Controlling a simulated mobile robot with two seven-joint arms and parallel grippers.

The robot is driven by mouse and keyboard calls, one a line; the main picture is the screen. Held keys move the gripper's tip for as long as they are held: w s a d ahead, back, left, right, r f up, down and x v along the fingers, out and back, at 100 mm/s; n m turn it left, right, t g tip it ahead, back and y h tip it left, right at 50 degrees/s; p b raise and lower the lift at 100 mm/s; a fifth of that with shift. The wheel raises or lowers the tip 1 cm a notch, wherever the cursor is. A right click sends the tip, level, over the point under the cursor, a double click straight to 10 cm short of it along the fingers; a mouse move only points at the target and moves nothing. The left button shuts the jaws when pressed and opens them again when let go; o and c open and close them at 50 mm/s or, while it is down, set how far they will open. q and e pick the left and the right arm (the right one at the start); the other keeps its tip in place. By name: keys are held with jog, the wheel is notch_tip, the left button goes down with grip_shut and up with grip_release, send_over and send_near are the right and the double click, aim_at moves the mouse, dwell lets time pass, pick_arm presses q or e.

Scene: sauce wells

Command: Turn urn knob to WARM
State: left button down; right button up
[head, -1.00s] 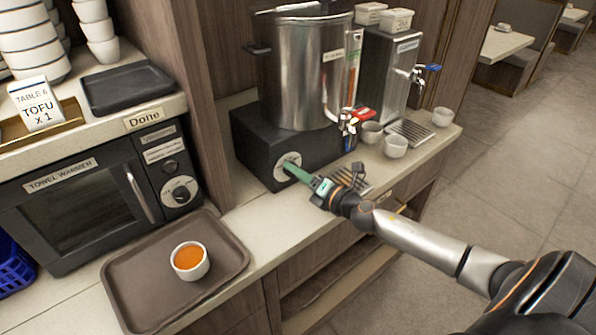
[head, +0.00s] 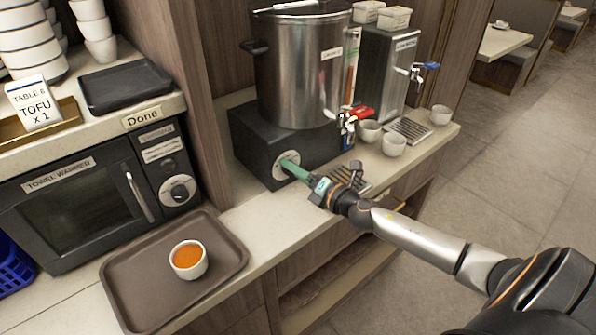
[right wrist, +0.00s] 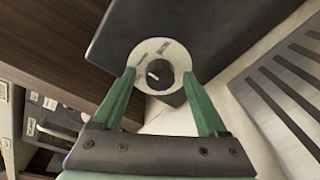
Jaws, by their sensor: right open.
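The steel urn (head: 297,75) stands on a black base (head: 250,145) on the counter. On the base's front is a round pale dial plate (head: 281,172), which also shows in the right wrist view (right wrist: 141,55). At its middle is the dark urn knob (right wrist: 159,74) with a white pointer mark; the plate's lettering is too small to read. My right gripper (right wrist: 158,85) is open, its green fingers on either side of the knob, with gaps visible between them and it. My left gripper is not in view.
A drip grille (head: 350,178) lies beside my right gripper, below the red-handled tap (head: 355,113). Small cups (head: 393,145) and a second dispenser (head: 385,65) stand to the right. A brown tray (head: 125,285) with a cup of orange sauce (head: 188,259) is at the left front.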

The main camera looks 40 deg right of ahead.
jog(key=shift+s, duration=0.1)
jog(key=s, duration=0.3)
jog(key=s+d+b, duration=0.1)
jog(key=s, duration=0.3)
jog(key=s+r+b, duration=0.1)
jog(key=s, duration=0.2)
jog(key=shift+s+d, duration=0.25)
jog(key=shift+s, duration=0.05)
jog(key=shift+s+d+r, duration=0.1)
jog(key=shift+s+r, duration=0.05)
jog(key=shift+s, duration=0.6)
